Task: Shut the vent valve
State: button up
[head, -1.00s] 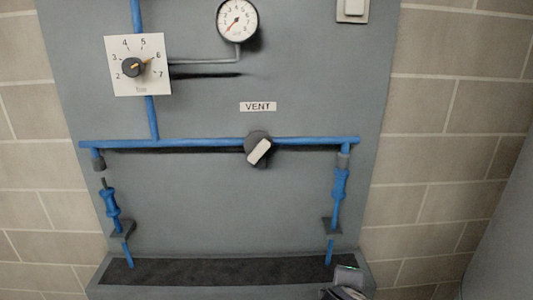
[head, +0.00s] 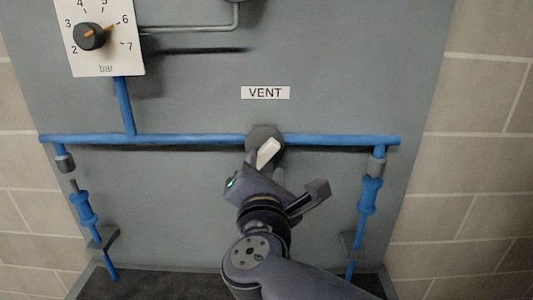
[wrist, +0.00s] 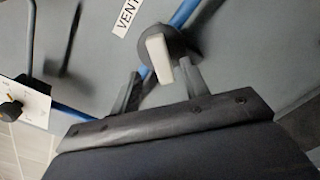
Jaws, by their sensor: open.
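The vent valve is a dark round body (head: 265,137) on the blue horizontal pipe, below the VENT label (head: 265,93). Its pale lever handle (head: 268,151) is tilted, its upper end leaning right, at a slant to the pipe. In the wrist view the handle (wrist: 159,58) points down between the fingers. My gripper (wrist: 158,86) is open, one finger on each side of the handle's lower end, with no clear contact visible. In the head view my gripper (head: 263,172) is just below the valve and hides part of it.
A regulator knob (head: 89,36) on a white plate is at the upper left. Blue hose couplings hang at the left (head: 83,207) and right (head: 368,195) pipe ends. A dark-floored trough (head: 140,284) runs along the bottom. The panel around the label is clear.

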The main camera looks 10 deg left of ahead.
aim_at(266, 156)
jog(key=x, duration=0.6)
jog(key=shift+w, duration=0.35)
grip_shut()
